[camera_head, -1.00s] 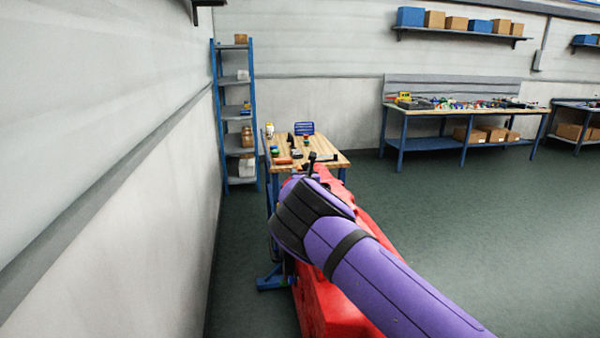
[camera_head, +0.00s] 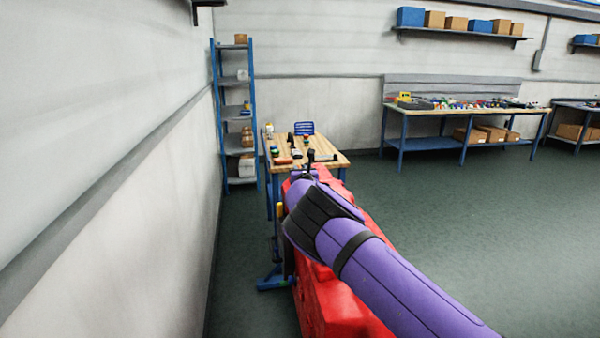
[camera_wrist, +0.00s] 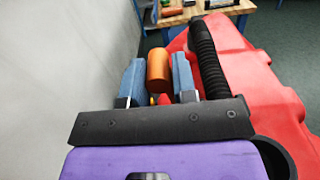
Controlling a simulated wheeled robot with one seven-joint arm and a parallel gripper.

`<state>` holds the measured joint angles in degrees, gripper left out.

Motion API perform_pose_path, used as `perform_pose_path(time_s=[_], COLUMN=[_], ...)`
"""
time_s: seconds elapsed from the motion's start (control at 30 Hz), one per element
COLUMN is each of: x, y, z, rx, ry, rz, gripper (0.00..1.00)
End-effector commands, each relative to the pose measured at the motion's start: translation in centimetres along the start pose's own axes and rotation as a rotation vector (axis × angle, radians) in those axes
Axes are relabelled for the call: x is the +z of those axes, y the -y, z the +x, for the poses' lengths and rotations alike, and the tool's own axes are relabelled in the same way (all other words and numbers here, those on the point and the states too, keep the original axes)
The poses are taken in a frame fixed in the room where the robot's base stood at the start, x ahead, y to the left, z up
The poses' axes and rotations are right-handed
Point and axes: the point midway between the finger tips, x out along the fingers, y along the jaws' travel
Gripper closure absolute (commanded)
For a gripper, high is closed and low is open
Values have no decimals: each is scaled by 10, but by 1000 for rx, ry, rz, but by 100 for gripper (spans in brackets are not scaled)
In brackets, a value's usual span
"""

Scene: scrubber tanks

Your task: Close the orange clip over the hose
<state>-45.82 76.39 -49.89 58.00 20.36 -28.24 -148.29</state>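In the wrist view, my gripper (camera_wrist: 157,80) has two blue fingers standing apart. A smooth orange cylindrical piece (camera_wrist: 158,68) shows between them, with thin gaps at its sides; it may be the clip, and I cannot tell whether a finger touches it. A black ribbed hose (camera_wrist: 208,60) runs along the red tank body (camera_wrist: 250,75), just right of the right finger and apart from the orange piece. Small yellow and red bits show low between the fingers. In the head view, my arm hides the gripper. The red body (camera_head: 325,300) lies below my arm.
A wooden-topped workbench (camera_head: 325,163) with small items stands beyond the red body. A wall (camera_head: 110,170) runs close on the left. A blue stand (camera_head: 272,280) is on the floor left of the red body. The floor on the right (camera_head: 480,220) is clear.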

Motion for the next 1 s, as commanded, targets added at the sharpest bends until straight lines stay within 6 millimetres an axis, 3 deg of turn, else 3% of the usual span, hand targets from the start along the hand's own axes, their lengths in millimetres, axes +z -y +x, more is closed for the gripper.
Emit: perform_pose_path(time_s=[0.13, 0.6, 0.87, 0.9, 1.0], x=[0, 6, 6, 6, 6], y=[1, 33, 35, 35, 35], z=[0, 0, 0, 0, 0], rx=[2, 1, -1, -1, -1], ry=[0, -1, -2, -2, -2], rz=[1, 137, 136, 136, 136], gripper=[100, 100, 100, 75, 52])
